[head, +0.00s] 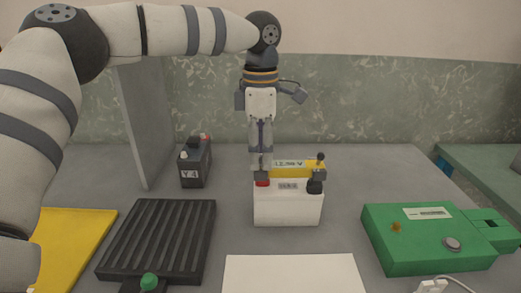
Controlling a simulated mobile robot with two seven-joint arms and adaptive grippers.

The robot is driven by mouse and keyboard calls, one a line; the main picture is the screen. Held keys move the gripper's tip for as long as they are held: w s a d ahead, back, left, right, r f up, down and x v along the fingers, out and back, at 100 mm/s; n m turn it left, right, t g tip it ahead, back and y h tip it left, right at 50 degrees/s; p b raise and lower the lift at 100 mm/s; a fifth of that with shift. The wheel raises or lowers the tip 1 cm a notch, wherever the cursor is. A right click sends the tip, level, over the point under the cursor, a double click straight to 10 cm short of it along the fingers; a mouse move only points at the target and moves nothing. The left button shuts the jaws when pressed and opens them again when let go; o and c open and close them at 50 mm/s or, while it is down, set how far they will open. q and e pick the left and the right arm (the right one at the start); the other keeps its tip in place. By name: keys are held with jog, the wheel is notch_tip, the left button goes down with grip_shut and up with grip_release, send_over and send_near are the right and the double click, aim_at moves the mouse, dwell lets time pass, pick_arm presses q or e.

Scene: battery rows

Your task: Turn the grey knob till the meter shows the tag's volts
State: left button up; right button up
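My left gripper (261,165) reaches down from above. Its fingers are close together at the left end of the yellow meter (295,172), apparently shut on it, and hide that end. The meter lies across the top of a white battery (287,209) with a red terminal at left and a black one at right. The meter's display (289,163) has digits too small to read surely. The grey knob (452,243) sits on the green box (405,255) at the right, with nothing touching it. A pale tag (427,213) on that box is unreadable. My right gripper is out of view.
A dark battery marked Y4 (195,163) stands behind left, beside an upright grey panel (146,125). A black ribbed tray (160,240), a yellow mat (72,240) and a white sheet (292,274) lie in front. A white plug (432,286) lies near the green box.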

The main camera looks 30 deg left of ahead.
aim_at(260, 155)
pick_arm(q)
notch_tip(260, 155, up, 12)
dwell(0.4)
